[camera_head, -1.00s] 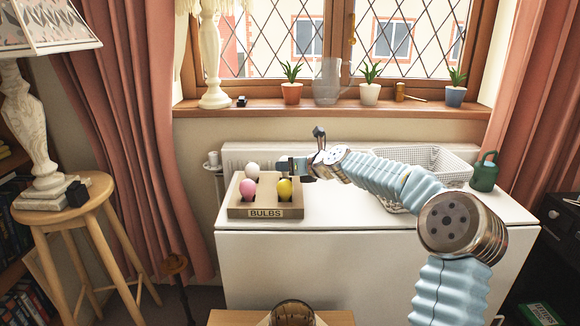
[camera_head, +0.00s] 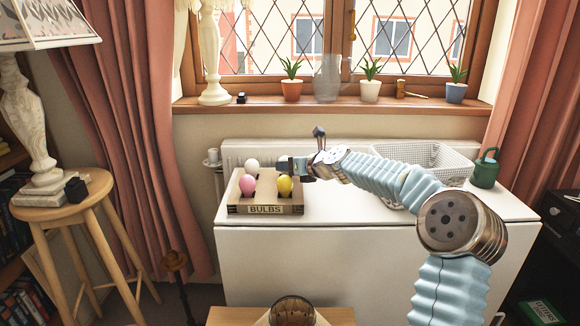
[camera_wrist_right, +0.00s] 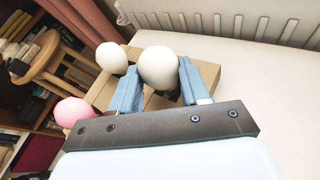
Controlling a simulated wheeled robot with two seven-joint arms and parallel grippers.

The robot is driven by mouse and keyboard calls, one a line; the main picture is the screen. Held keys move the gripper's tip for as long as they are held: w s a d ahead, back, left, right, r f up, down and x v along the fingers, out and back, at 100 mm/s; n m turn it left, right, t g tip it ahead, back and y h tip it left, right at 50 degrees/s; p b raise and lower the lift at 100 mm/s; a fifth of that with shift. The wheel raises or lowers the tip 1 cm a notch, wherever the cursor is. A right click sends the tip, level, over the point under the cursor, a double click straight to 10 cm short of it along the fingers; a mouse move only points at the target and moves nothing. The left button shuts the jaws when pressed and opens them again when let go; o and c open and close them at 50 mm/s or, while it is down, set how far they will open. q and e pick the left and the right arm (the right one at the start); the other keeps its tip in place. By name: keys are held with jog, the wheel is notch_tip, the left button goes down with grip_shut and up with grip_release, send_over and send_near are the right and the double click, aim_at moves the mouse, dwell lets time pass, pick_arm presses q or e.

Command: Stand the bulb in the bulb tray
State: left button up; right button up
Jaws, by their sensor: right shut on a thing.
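The bulb tray (camera_head: 236,208), a cardboard-brown box labelled BULBS, stands on the left of the white cabinet top. A white bulb (camera_head: 252,164) is at its back left, a pink bulb (camera_head: 247,184) at front left and a yellow bulb (camera_head: 284,186) at front right. My right gripper (camera_head: 285,164) is at the tray's back right. In the right wrist view it is shut on a white bulb (camera_wrist_right: 158,66), held between blue fingers over the tray; its lower end is mostly hidden, so I cannot tell whether it is seated. My left gripper is not in view.
A white basket (camera_head: 450,165) and a green watering can (camera_head: 485,169) stand on the right of the cabinet top. A radiator (camera_head: 235,153) is behind the tray. Potted plants line the windowsill (camera_head: 240,106). A wooden stool (camera_head: 75,202) stands at left.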

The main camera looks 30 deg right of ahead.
jog(key=shift+f, duration=0.35)
dwell(0.4)
jog(key=o, duration=1.1)
notch_tip(320, 180, up, 3)
jog(key=shift+f+p, duration=0.1)
jog(key=shift+p, duration=1.1)
notch_tip(320, 180, up, 2)
jog(key=shift+r+p, duration=0.15)
jog(key=shift+p, duration=0.55)
jog(key=shift+r, duration=1.1)
